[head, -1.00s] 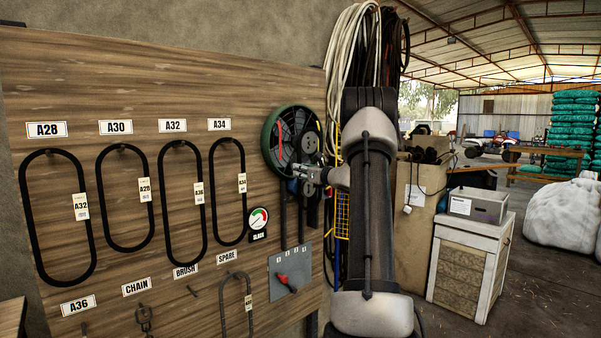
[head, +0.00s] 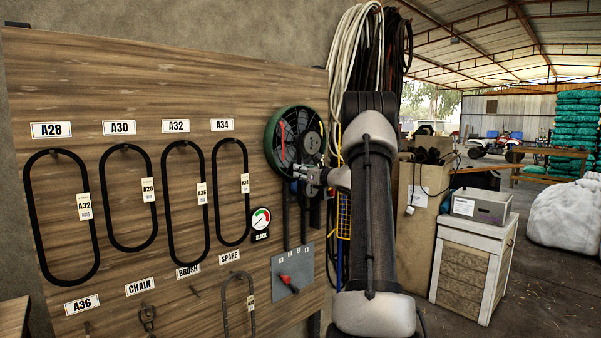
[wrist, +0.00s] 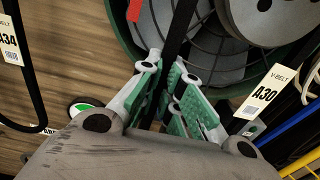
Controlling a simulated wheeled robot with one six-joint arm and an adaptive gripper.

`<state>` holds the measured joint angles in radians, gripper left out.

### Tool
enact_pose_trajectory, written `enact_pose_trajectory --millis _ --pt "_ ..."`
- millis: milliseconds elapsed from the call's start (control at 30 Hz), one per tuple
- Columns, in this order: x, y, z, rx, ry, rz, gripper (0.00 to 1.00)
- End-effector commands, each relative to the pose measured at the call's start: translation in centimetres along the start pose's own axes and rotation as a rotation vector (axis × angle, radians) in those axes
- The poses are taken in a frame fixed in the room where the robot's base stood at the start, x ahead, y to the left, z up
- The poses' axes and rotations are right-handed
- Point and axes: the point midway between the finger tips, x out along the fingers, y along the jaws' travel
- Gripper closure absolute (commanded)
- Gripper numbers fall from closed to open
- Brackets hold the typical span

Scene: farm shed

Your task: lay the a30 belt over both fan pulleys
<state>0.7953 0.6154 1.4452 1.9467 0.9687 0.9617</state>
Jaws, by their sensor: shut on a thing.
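My gripper (head: 306,174) is in front of the fan (head: 283,140), just below the upper pulley (head: 311,142). In the wrist view my gripper (wrist: 166,100) is shut on a black belt (wrist: 182,30), whose strand runs up from between the green pads. A tag reading A30 (wrist: 262,92) hangs just right of the fingers, apparently on this belt. A grey pulley (wrist: 262,18) shows at the upper right, apart from the held strand. The lower pulley is not clear behind my gripper in the head view. Much of the belt loop is hidden.
Several other belts hang on the board (head: 100,90), including one tagged A34 (head: 232,192). A round gauge (head: 260,220) and a lever plate (head: 292,272) are near the fan. Hanging cables (head: 352,60) and a yellow rack (head: 344,200) stand close on the right.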

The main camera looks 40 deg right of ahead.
Motion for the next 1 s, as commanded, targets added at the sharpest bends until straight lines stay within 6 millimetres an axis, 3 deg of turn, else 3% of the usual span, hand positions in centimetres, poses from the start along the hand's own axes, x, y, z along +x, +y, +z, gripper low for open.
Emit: enact_pose_trajectory --millis 467,500,600,1000 --pt "0.01 0.01 -0.76 0.001 -0.001 0.000 1.00" --pt "0.01 0.01 -0.75 0.001 -0.001 0.000 0.86" --pt "0.00 0.01 -0.75 0.000 -0.001 0.000 0.68" --pt "-0.69 -0.02 -0.76 0.001 0.000 -0.001 0.68"
